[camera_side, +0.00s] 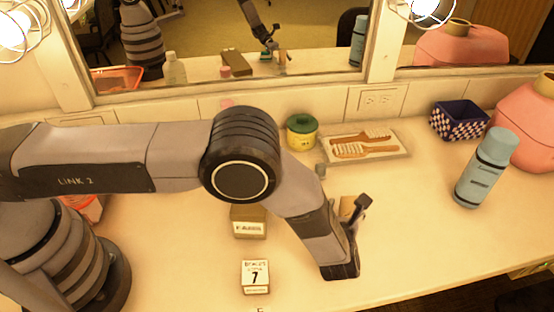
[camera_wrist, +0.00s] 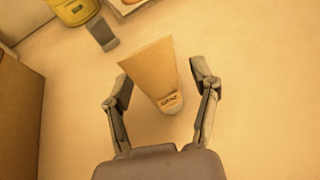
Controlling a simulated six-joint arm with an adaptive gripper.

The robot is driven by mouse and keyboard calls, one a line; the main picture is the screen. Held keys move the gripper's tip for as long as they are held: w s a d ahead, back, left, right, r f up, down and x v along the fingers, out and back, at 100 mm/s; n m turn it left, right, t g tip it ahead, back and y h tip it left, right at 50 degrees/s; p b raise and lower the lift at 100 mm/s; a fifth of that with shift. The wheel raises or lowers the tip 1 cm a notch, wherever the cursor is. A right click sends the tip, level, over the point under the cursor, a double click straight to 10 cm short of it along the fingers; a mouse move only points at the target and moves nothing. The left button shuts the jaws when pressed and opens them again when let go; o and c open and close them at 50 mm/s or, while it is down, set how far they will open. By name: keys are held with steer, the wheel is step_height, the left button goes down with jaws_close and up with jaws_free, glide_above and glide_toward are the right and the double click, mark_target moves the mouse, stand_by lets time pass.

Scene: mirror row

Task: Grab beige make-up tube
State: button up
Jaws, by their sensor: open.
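The beige make-up tube (camera_wrist: 153,75) stands out in the wrist view, wide at its far end and narrowing to a lettered end near me. My gripper (camera_wrist: 161,86) is open, with one finger on each side of the tube and a visible gap to each. In the side view my gripper (camera_side: 352,236) is low over the counter. There the tube (camera_side: 346,207) is mostly hidden behind my gripper, with only a tan part showing.
A small dark-capped item (camera_wrist: 102,33) lies just beyond the tube. A brush tray (camera_side: 400,150) and green-lidded jar (camera_side: 301,132) are behind; a blue bottle (camera_side: 487,168) stands right. The front right counter is clear.

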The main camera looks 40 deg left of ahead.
steer(key=shift+w+f, duration=0.1)
steer(key=shift+w, duration=0.05)
steer(key=c, duration=1)
